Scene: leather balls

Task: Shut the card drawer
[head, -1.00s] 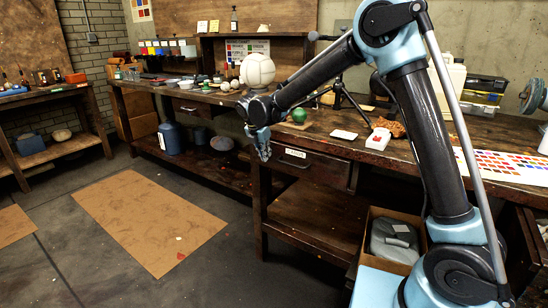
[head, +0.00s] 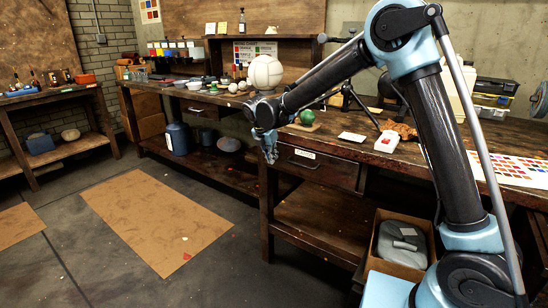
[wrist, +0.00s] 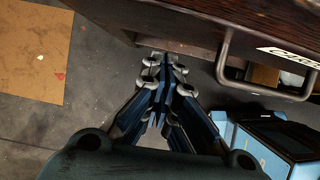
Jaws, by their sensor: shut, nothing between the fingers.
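The card drawer (head: 318,168) is a dark wooden drawer under the near workbench top, with a white label on its front. In the wrist view its pale label (wrist: 291,58), partly cut off at the right edge, and its metal bar handle (wrist: 262,91) show. How far the drawer stands out is hard to tell. My gripper (head: 270,158) hangs just left of the drawer front in the head view, fingers down. In the wrist view my gripper (wrist: 165,62) has its fingers together and empty, left of the handle and apart from it.
A cardboard box (head: 402,240) stands below at the right. The floor around the brown mat (head: 155,220) is mostly clear.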

